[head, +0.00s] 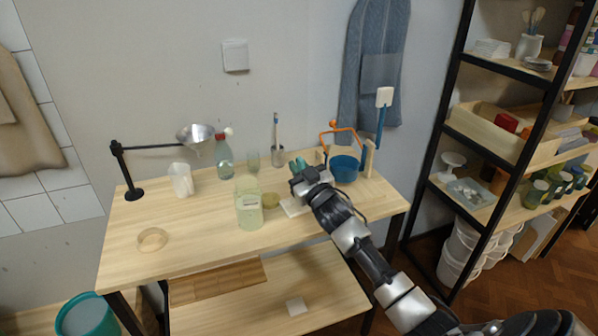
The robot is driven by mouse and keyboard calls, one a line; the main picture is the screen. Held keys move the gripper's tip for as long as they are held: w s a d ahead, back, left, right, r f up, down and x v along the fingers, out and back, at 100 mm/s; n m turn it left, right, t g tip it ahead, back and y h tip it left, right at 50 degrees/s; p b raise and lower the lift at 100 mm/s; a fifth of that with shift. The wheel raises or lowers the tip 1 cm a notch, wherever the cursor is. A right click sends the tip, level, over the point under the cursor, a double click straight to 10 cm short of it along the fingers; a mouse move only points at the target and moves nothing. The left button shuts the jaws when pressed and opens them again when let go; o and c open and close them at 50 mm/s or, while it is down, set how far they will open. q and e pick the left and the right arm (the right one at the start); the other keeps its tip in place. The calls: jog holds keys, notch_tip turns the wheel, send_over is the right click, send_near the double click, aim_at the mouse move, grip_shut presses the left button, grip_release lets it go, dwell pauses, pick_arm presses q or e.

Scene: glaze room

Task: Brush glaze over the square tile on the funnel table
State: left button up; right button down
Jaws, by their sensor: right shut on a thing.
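The wooden funnel table (130,240) stands against the wall, with a metal funnel (197,133) on a black stand at its left. A pale flat piece, apparently the square tile (292,207), lies on the table and is partly covered by my right arm. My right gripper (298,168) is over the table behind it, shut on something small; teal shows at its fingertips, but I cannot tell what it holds. A brush (276,128) stands in a small grey cup (278,155) behind the gripper. My left gripper is out of view.
A tall pale green jar (249,212), a small round yellowish pot (271,200), a bottle (224,160) and a white jug (181,180) stand left of my arm. The table's front left holds only a ring (152,239).

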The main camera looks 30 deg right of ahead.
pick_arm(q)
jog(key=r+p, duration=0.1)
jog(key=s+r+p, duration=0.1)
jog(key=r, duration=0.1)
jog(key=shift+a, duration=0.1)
pick_arm(e)
notch_tip(320, 180, up, 4)
jog(key=shift+s+a+f, duration=0.1)
jog(key=shift+s, duration=0.05)
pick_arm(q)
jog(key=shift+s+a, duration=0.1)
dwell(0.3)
